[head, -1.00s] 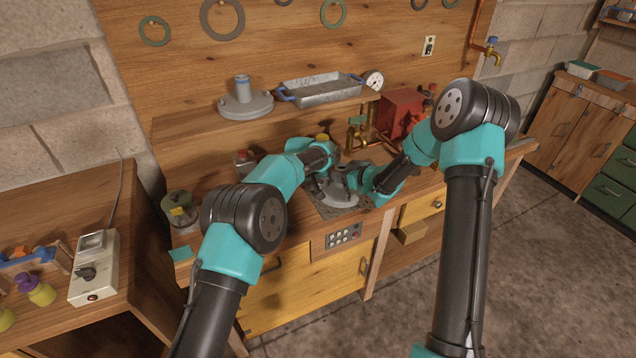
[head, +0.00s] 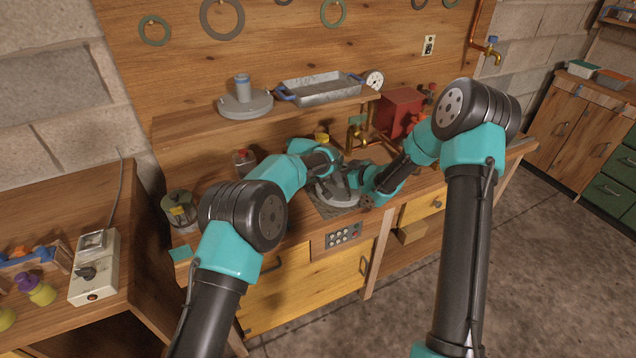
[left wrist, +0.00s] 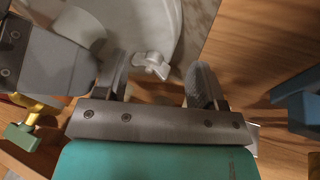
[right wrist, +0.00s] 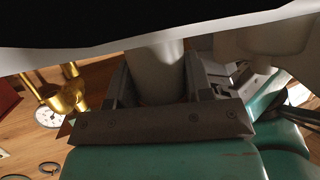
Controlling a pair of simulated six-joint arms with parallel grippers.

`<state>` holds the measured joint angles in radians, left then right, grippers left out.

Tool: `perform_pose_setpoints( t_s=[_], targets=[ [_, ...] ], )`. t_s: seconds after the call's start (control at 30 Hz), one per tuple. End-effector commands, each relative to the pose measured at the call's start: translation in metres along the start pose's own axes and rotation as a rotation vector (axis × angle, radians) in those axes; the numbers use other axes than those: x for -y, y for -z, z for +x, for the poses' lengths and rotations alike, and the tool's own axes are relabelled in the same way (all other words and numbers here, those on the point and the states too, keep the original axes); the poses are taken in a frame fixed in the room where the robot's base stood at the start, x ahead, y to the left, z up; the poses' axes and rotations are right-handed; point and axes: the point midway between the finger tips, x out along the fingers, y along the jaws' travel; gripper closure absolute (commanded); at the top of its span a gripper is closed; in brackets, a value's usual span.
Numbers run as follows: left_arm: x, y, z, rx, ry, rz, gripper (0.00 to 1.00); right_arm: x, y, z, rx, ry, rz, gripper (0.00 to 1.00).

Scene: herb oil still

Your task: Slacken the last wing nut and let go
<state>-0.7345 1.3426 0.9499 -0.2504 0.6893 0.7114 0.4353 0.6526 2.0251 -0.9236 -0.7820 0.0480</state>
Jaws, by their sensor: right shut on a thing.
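A grey round still lid (head: 338,196) sits on the bench's hob area, partly hidden by my arms. A pale wing nut (left wrist: 152,66) at the lid's rim shows in the left wrist view. My left gripper (left wrist: 160,76) is open, its two fingers apart on either side of the wing nut, with a gap visible to each. My right gripper (right wrist: 158,82) is shut on a pale grey upright post (right wrist: 156,66), apparently the lid's centre knob. Other wing nuts cannot be made out clearly.
Brass pipework (head: 362,136) and a red box (head: 400,112) stand behind the right arm. A steel tray (head: 320,91) and a grey flanged piece (head: 245,104) are on the shelf. A glass jar (head: 179,212) stands at left. My two grippers are close together.

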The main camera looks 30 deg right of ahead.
Motion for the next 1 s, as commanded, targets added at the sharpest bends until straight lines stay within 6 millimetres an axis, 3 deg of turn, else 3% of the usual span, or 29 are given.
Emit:
perform_pose_setpoints(
  t_s=[0.13, 0.57, 0.77, 1.0],
  targets=[
    [0.000, 0.000, 0.000, 0.001, 0.000, 0.000, 0.26, -0.001, -0.001, 0.000, 0.001, -0.002, 0.000, 1.00],
    [-0.002, 0.000, -0.009, -0.001, -0.003, 0.002, 0.26, 0.002, 0.000, 0.001, 0.000, 0.004, -0.001, 1.00],
    [-0.002, 0.000, -0.034, -0.003, -0.004, 0.002, 0.26, 0.002, 0.000, 0.001, 0.000, 0.005, -0.002, 1.00],
    [-0.002, 0.000, -0.076, -0.002, -0.003, 0.001, 0.26, 0.003, 0.000, 0.002, 0.000, 0.006, -0.002, 1.00]
  ],
)
